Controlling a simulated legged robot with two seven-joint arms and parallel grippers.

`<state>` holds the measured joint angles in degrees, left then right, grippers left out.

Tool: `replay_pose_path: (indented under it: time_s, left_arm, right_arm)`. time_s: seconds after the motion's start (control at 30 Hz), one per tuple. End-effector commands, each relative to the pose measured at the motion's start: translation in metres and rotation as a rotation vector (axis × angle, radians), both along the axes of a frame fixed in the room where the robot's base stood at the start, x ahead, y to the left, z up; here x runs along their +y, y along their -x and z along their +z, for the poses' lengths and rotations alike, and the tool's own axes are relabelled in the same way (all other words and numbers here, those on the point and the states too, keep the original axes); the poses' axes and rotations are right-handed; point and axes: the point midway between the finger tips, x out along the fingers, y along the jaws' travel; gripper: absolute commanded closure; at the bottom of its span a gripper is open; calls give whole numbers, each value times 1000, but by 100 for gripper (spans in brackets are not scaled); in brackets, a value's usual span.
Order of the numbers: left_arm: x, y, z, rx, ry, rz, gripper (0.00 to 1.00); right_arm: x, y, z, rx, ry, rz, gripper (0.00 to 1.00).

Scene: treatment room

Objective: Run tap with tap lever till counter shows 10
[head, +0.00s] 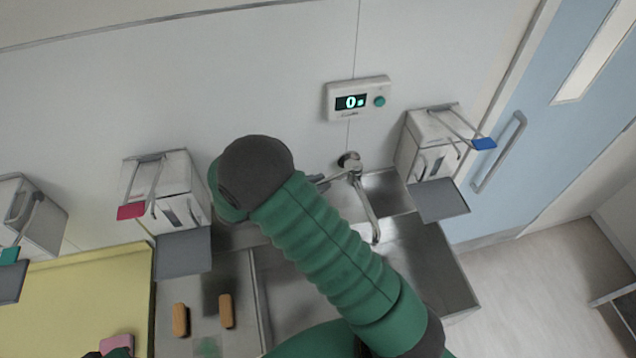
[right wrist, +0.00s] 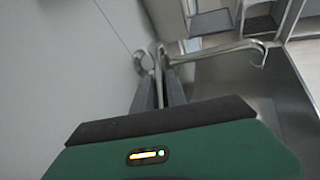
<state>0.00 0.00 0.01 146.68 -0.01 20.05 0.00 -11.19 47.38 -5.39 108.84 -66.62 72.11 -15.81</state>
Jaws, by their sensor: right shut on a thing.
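The tap (head: 364,203) is chrome, fixed to the wall above a steel sink, its spout reaching out over the basin. Its lever (right wrist: 157,62) shows in the right wrist view between my two grey fingers. My right gripper (head: 319,181) is shut on the lever, left of the tap body; my green arm hides most of the gripper in the head view. The counter (head: 358,98) is a white wall box above the tap with a lit display reading 0 and a teal button. I see no water at the spout. A dark and green piece of my left gripper may show at the bottom left edge; its fingers are hidden.
Wall dispensers with a red lever (head: 131,211) and a blue lever (head: 484,143) flank the tap. Two brown-orange brushes (head: 180,320) lie on the steel drainer. A yellow surface (head: 95,285) is at left, a blue door (head: 520,110) at right. My right arm covers much of the sink.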

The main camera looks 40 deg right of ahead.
Motion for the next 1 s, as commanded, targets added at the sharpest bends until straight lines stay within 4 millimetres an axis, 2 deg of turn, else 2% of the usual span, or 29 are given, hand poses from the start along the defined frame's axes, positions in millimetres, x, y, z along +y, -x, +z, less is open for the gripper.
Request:
replay_pose_path:
  time_s: [0.03,0.87,1.0]
  left_arm:
    - [0,0,-1,0,0,0,64]
    - [0,0,-1,0,0,0,64]
    - [0,0,-4,0,0,0,64]
  right_arm:
    - [5,-1,-4,1,-12,8,100]
    - [8,-1,-5,3,-12,11,100]
    - [8,0,-5,5,-9,78,100]
